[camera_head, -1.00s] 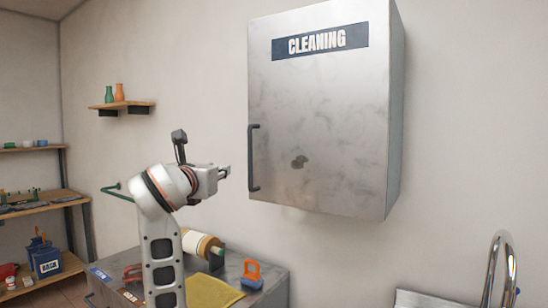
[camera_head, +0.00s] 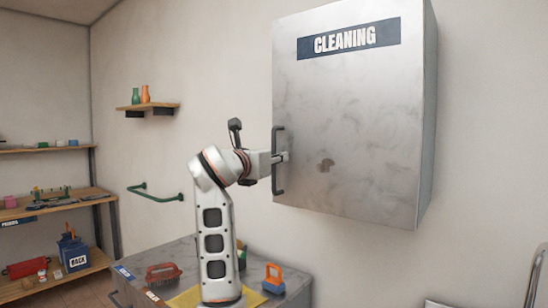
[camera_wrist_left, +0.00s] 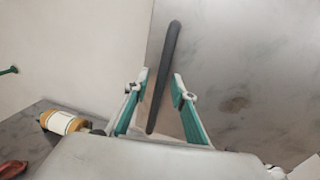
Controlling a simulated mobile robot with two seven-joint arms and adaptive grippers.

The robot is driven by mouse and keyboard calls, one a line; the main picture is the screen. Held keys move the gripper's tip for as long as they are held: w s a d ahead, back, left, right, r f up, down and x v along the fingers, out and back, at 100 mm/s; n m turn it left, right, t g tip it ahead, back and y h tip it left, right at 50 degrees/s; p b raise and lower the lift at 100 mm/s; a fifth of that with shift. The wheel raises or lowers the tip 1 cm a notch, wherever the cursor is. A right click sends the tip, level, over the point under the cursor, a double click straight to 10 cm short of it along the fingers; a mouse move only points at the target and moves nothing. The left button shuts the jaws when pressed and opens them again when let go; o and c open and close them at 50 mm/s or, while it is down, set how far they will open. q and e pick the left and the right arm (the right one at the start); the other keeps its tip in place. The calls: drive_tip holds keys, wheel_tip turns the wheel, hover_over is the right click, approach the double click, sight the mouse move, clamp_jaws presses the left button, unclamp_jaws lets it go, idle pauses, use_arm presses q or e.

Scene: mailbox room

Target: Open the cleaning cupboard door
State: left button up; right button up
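The cleaning cupboard (camera_head: 350,130) is a grey metal wall cabinet with a dark "CLEANING" label, and its door is shut. Its dark vertical handle (camera_head: 278,178) is at the left edge of the door. My left gripper (camera_head: 283,158) is at the handle, around its middle height. In the left wrist view the handle (camera_wrist_left: 164,75) runs between the two open fingers of the left gripper (camera_wrist_left: 162,90), with visible gaps on both sides. The hidden far side of the handle does not show. My right gripper is in no view.
Below the cupboard stands a grey metal bench (camera_head: 180,258) with a red caddy (camera_head: 163,273), an orange and blue item (camera_head: 273,279) and a yellow cloth (camera_head: 190,296). A small shelf (camera_head: 148,107) and a green rail (camera_head: 155,194) are on the wall to the left. The space before the door looks clear.

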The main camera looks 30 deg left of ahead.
use_arm(q)
clamp_jaws()
